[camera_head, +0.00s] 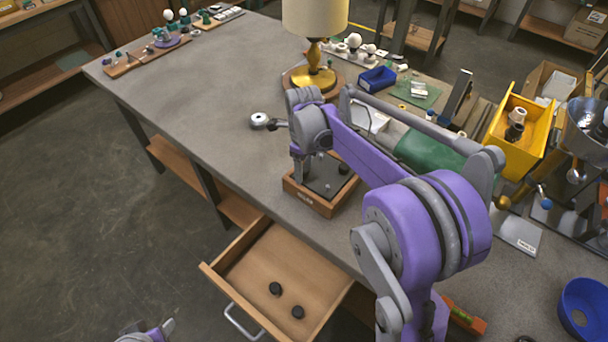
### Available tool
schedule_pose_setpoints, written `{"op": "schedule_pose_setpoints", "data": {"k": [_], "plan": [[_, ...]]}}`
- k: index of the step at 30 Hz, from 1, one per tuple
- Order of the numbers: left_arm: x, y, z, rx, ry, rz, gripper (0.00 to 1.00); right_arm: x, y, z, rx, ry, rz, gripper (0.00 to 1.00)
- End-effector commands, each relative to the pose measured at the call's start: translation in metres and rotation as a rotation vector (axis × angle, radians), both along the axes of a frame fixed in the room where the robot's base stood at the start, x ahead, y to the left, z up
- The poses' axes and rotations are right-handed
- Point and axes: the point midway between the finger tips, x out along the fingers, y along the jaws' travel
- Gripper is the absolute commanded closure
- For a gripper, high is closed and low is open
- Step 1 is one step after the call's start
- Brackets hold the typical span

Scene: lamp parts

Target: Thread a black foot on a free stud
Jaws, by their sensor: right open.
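A wooden box with a dark top plate (327,187) stands near the table's front edge. A black foot (344,169) appears seated at its right side, and small pale studs (327,185) show on the plate; part of the plate is hidden by my arm. My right gripper (301,178) points down at the left part of the plate, open, with nothing visible between its fingers. Two loose black feet, one (275,289) and another (298,312), lie apart in the open drawer. My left gripper (165,329) is partly in view at the bottom edge; its opening is unclear.
The open wooden drawer (232,250) juts out below the table edge. A lamp (315,65) stands behind the box. A yellow bin (540,135), blue bins (378,78) and small parts crowd the right side. The table's left middle (200,90) is clear.

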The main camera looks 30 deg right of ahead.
Motion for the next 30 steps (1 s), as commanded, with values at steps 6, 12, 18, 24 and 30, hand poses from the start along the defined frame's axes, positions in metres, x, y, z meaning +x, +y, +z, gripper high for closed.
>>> {"op": "schedule_pose_setpoints", "data": {"k": [6, 12, 18, 24, 30], "plan": [[-0.0001, 0.0000, -0.0004, 0.000, 0.000, 0.000, 0.50, 0.0000, 0.0002, 0.0001, 0.000, 0.000, 0.122, 0.39], [-0.0004, 0.0000, -0.0013, 0.000, 0.001, 0.000, 0.50, -0.0003, 0.0004, 0.0001, 0.000, 0.000, 0.406, 0.39], [-0.0005, 0.0000, -0.0018, 0.000, 0.001, 0.000, 0.50, -0.0005, 0.0007, 0.0002, 0.000, 0.000, 0.647, 0.39], [-0.0004, 0.0000, -0.0018, 0.000, 0.001, 0.000, 0.50, -0.0005, 0.0007, 0.0003, 0.000, 0.000, 0.687, 0.39], [-0.0004, 0.0000, -0.0018, 0.000, 0.001, 0.000, 0.50, -0.0005, 0.0007, 0.0003, 0.000, 0.000, 0.684, 0.61]]}}
